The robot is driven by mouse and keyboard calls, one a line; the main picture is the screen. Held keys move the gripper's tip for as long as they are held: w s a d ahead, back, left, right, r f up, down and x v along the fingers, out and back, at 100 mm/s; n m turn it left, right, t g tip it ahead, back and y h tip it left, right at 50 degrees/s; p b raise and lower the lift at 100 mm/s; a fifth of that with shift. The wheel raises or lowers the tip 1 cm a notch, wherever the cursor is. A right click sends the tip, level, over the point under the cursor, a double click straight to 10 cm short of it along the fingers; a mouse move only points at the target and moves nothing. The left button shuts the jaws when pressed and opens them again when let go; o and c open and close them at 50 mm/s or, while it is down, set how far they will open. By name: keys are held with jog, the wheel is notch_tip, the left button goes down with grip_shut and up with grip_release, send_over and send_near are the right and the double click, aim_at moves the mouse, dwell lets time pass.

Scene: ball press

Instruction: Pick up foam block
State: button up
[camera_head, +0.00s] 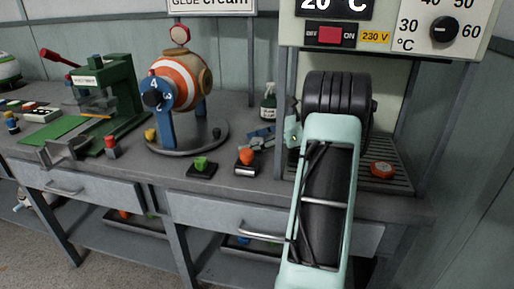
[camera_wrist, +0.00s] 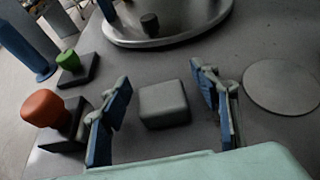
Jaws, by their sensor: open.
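The foam block looks to be the grey, rounded-edged block (camera_wrist: 164,104) on the grey bench top in the wrist view. My gripper (camera_wrist: 162,84) is open, with one blue-padded finger to the left of the block and one to the right. A gap shows between each finger and the block, and nothing is held. In the head view my gripper (camera_head: 262,138) is low over the bench, left of the heater cabinet. I cannot make out the block clearly there among the fingers.
An orange knob on a black base (camera_wrist: 42,108) stands close left of my left finger, with a green one (camera_wrist: 67,60) beyond. A round metal base (camera_wrist: 165,40) lies ahead, carrying the striped drum (camera_head: 180,82). A flat grey disc (camera_wrist: 282,87) is at right.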

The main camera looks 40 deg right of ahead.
jog(key=shift+c, duration=0.3)
jog(key=c, duration=0.9)
